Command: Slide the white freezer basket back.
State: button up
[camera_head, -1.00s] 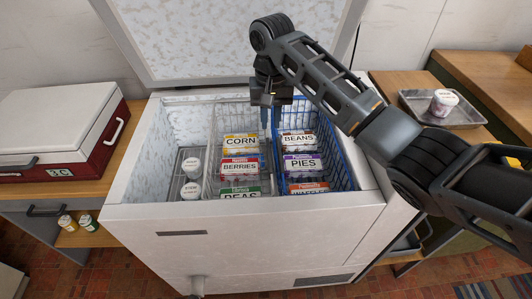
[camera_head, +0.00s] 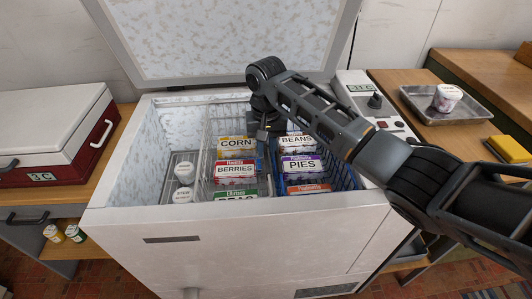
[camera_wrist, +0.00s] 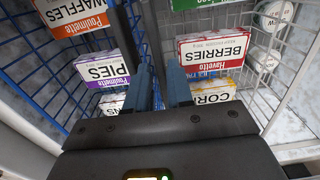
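The white wire freezer basket (camera_head: 209,138) stands in the open chest freezer, holding boxes labelled CORN, BERRIES and a partly hidden green one. It also shows on the right of the wrist view (camera_wrist: 262,107). My gripper (camera_head: 263,153) points down at the side where the white basket meets the blue wire basket (camera_head: 352,174). In the wrist view my two fingers (camera_wrist: 160,88) are apart with a narrow gap, by the white basket's side wall, between the PIES and BERRIES boxes. I cannot tell whether the wall lies between the fingers.
The blue basket close on the right holds BEANS, PIES and a cut-off orange-labelled box. White tubs (camera_head: 183,172) sit on the freezer floor to the left. The freezer lid (camera_head: 215,40) is raised behind. A metal tray (camera_head: 455,118) with a tub is on the right counter.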

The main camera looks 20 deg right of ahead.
jog(key=shift+f, duration=1)
grip_shut()
